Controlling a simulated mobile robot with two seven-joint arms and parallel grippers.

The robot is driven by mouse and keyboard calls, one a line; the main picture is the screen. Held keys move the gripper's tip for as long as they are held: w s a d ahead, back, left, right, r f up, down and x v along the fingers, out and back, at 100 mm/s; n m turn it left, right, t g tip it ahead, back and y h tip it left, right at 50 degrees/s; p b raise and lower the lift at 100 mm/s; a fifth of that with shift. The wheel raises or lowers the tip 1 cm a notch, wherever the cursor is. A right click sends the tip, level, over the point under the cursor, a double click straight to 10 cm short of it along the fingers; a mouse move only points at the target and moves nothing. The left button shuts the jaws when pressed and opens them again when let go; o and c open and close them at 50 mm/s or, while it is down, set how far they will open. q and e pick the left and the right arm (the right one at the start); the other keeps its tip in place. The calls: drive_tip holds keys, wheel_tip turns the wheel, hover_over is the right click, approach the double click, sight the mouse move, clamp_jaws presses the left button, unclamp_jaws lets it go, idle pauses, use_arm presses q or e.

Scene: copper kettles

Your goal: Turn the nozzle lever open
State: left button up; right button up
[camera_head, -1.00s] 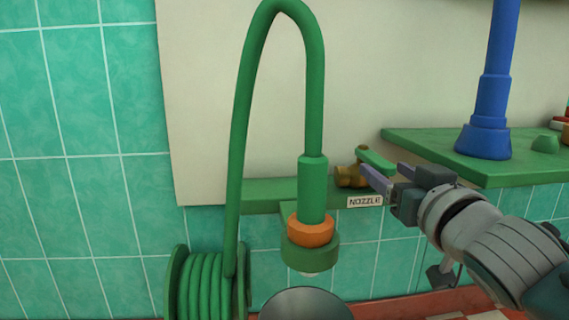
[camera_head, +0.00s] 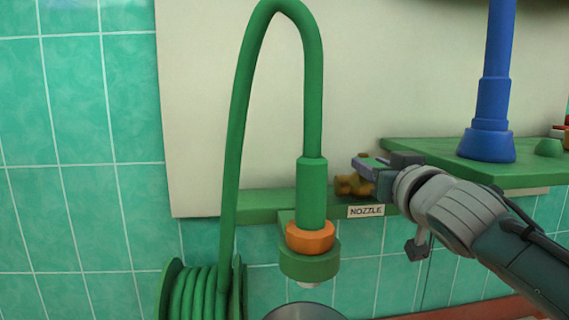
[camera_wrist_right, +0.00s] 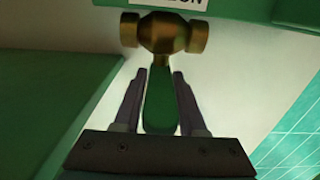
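The nozzle valve is a brass body (camera_head: 350,186) on the green wall rail, above a label reading NOZZLE (camera_head: 366,211). In the head view my right gripper (camera_head: 371,168) is right at the valve and hides its green lever. In the right wrist view the green lever (camera_wrist_right: 160,105) points from the brass body (camera_wrist_right: 163,36) back between the two fingers of my right gripper. The fingers stand one on each side of the lever, with narrow gaps showing, so the gripper looks open around it. My left gripper is not in view.
A green hose (camera_head: 313,100) arches down to a nozzle with an orange ring (camera_head: 310,236), left of the valve. A hose reel (camera_head: 205,293) is at lower left. A green shelf (camera_head: 520,178) with a blue column (camera_head: 490,110) is close on the right.

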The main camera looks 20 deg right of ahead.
clamp_jaws()
idle(1.0)
